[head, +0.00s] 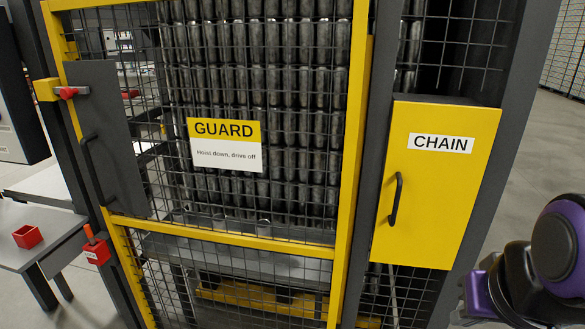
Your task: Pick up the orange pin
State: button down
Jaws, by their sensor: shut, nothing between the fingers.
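The orange pin (89,234) stands tilted in a small red holder (96,252) with a white label. The holder is on the dark post at the lower left of the guard. Only the pin's upper part shows; its lower end is hidden in the holder. Parts of my purple and dark arm show at the lower right, far from the pin. I cannot make out my gripper's fingers there.
A yellow guard frame (350,190) with wire mesh, a GUARD sign (226,145) and a dark handled plate (107,140) fills the middle. A yellow CHAIN box (436,190) is right. A grey table (45,240) with a red tray (27,237) is left.

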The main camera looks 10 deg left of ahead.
aim_at(90, 235)
jog(key=u, duration=1.2)
jog(key=i+j+u, duration=0.15)
jog(key=u, duration=0.3)
jog(key=i+u, duration=0.4)
jog(key=i, duration=0.8)
jog(key=i+j+u, duration=0.1)
jog(key=i+j, duration=0.25)
jog(key=i, duration=0.1)
